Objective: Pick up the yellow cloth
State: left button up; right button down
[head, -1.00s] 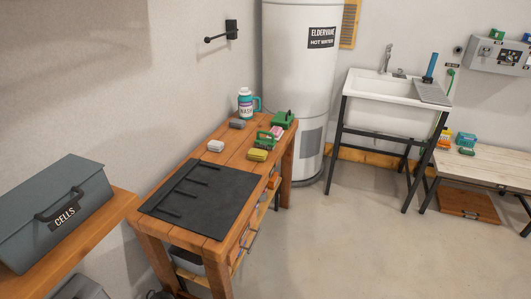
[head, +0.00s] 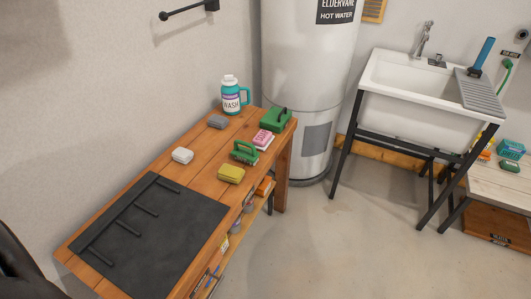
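A small yellow folded-looking item (head: 231,174), which may be the yellow cloth, lies on the wooden workbench (head: 200,157) near its front edge. It lies just right of the black mat (head: 150,225) and in front of a green-handled brush (head: 244,152). Nothing covers it. Neither of my grippers is in view. A dark rounded shape at the lower left edge may be part of my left arm.
On the bench are a white block (head: 182,155), a grey block (head: 217,121), a pink item (head: 263,139), a green-handled item (head: 277,118) and a wash bottle (head: 231,95). A water heater (head: 308,100) and sink (head: 420,100) stand behind. Floor at the front right is clear.

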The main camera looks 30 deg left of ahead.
aim_at(228, 173)
jog(key=i+u, duration=0.2)
jog(key=i, duration=0.25)
jog(key=i+l+u, duration=0.25)
jog(key=i, duration=0.25)
jog(key=i+l+u, duration=0.2)
jog(key=i, duration=0.25)
